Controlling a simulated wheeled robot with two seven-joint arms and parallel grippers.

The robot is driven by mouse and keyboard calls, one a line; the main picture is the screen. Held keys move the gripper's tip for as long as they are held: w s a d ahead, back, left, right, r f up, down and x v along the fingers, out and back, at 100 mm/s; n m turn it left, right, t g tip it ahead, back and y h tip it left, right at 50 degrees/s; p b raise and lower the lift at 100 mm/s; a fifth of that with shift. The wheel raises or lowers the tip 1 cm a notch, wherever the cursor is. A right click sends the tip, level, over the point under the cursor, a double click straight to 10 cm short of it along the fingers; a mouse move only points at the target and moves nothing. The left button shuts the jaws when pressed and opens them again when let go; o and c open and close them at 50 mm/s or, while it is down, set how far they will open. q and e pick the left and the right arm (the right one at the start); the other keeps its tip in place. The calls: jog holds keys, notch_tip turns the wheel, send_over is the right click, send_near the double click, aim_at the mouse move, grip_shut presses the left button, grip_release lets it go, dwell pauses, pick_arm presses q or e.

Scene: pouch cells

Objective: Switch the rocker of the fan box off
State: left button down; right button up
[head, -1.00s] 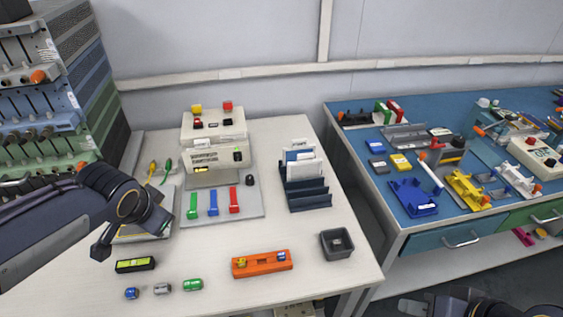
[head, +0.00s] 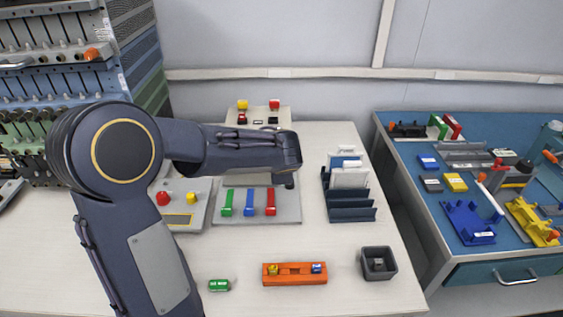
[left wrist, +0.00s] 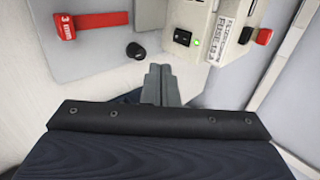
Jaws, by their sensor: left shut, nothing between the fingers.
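The fan box (head: 257,110) is a cream box at the back of the white table; my left arm hides most of its front in the head view. In the left wrist view the box (left wrist: 222,15) shows a black rocker (left wrist: 184,38) with a lit green lamp beside it and a fuse label. Which way the rocker is tipped is too small to tell. My left gripper (left wrist: 161,72) is shut and empty, its tips just below the rocker in that view, apparently apart from it. In the head view its end (head: 289,181) is in front of the box. My right gripper is out of view.
Green, blue and red levers (head: 249,203) stand on a grey plate in front of the box; the red lever (left wrist: 70,28) and a black knob (left wrist: 135,50) are near my left gripper. A dark rack (head: 351,213) stands to the right. An orange holder (head: 294,281) lies in front.

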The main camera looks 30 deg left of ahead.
pick_arm(q)
jog(key=x, duration=0.8)
jog(key=shift+a+f, duration=0.15)
jog(key=shift+f, duration=0.1)
jog(key=w+a, duration=0.1)
jog(key=w+f, duration=0.1)
jog(key=w, duration=0.1)
jog(key=shift+a+p, duration=0.4)
jog(key=shift+w+a+f, duration=0.1)
jog(key=shift+w+a, duration=0.2)
jog(key=shift+w, duration=0.25)
jog(key=f+b, duration=0.1)
jog(key=b, duration=0.2)
jog(key=shift+w, duration=0.15)
jog(key=shift+r+p, duration=0.35)
jog(key=shift+r, duration=0.15)
